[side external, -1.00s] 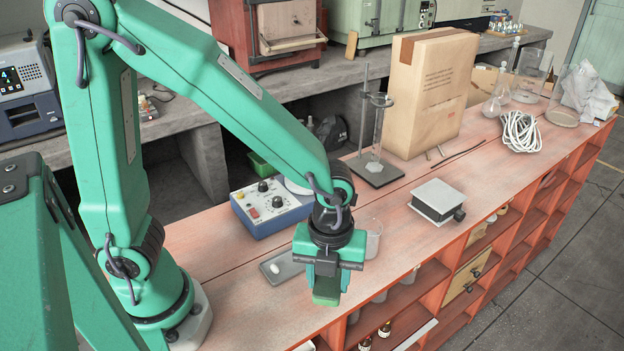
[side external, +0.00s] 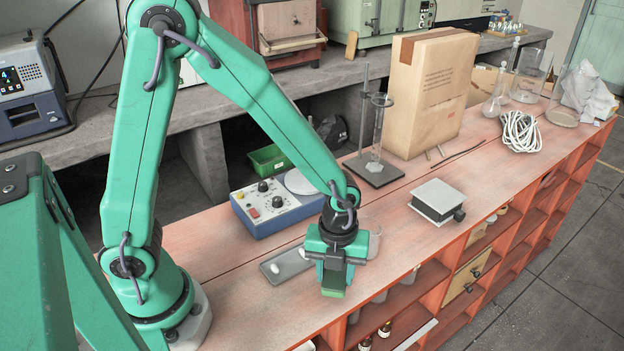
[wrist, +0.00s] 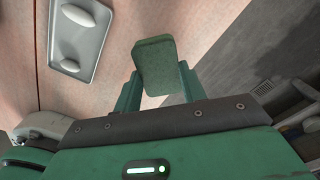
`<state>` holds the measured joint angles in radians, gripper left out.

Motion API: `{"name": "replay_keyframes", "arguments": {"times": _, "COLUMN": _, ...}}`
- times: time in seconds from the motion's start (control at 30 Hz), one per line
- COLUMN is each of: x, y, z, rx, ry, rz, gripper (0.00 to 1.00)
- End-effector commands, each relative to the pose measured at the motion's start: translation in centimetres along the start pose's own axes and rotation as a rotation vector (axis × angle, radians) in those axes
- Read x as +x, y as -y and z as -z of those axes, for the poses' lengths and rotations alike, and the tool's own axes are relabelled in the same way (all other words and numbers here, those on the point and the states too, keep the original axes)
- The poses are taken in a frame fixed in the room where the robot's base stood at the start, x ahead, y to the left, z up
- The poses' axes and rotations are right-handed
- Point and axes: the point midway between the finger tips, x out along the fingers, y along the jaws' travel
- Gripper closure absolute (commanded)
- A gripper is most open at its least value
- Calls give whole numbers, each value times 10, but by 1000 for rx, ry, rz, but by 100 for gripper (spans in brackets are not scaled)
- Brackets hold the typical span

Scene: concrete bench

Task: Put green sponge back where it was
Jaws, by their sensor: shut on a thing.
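The green sponge (side external: 333,292) is between the fingers of my gripper (side external: 334,280), which is shut on it. In the side view only its lower part shows below the jaws, near the bench's front edge. In the wrist view the sponge (wrist: 158,65) stands out past the fingertips of my gripper (wrist: 160,84), over the bench edge area. I cannot tell whether its underside touches the bench.
A grey tray (side external: 293,264) with white pieces lies just left of my gripper; the tray (wrist: 92,48) is also in the wrist view. A blue control box (side external: 270,212) stands behind it. A glass beaker (side external: 374,240) is close at the right. Open shelves lie below the front edge.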

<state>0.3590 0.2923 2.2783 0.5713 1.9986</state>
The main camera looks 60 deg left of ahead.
Motion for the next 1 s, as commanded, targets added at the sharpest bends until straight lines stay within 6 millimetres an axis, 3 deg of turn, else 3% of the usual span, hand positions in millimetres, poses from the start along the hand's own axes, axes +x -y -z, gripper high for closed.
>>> {"name": "replay_keyframes", "arguments": {"times": 0.2, "x": 18, "y": 0, "z": 0, "rx": 0, "ry": -1, "rz": -1, "gripper": 81}}
{"name": "replay_keyframes", "arguments": {"times": 0.7, "x": 23, "y": 0, "z": 0, "rx": 0, "ry": 0, "rz": 1, "gripper": 81}}
{"name": "replay_keyframes", "arguments": {"times": 0.73, "x": 23, "y": 0, "z": 0, "rx": 0, "ry": 1, "rz": 1, "gripper": 53}}
{"name": "replay_keyframes", "arguments": {"times": 0.8, "x": 22, "y": 0, "z": 0, "rx": 0, "ry": 1, "rz": 1, "gripper": 40}}
{"name": "replay_keyframes", "arguments": {"times": 1.0, "x": 22, "y": 0, "z": 0, "rx": 0, "ry": 0, "rz": 1, "gripper": 38}}
